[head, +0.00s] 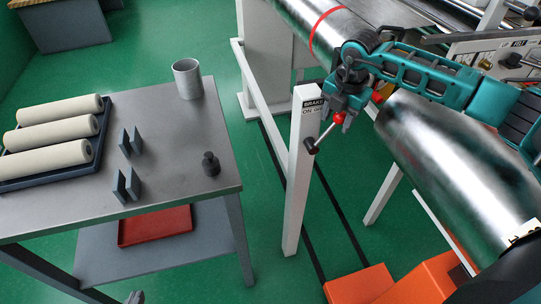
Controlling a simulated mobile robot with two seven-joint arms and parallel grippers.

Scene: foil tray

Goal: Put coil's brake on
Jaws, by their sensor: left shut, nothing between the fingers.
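A white post (299,175) carries a label that reads BRAKE. A brake lever with a red knob (339,118) slants up and right from a dark hub (311,145) on the post. My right gripper (340,104) comes in from the right on a teal arm and is right at the red knob. Its fingers overlap the lever from this angle, so I cannot tell whether they grip it. The large shiny coil (455,170) lies to the right, below my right arm. My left gripper (135,297) only just shows at the bottom edge, shut and empty, low by the grey table.
The grey table (185,130) at left holds a tray (50,178) of cream rolls, a metal cup (187,79), grey upright plates (126,185) and a black weight (211,164). A red tray (155,225) sits on its lower shelf. Orange blocks (360,287) stand at the bottom right.

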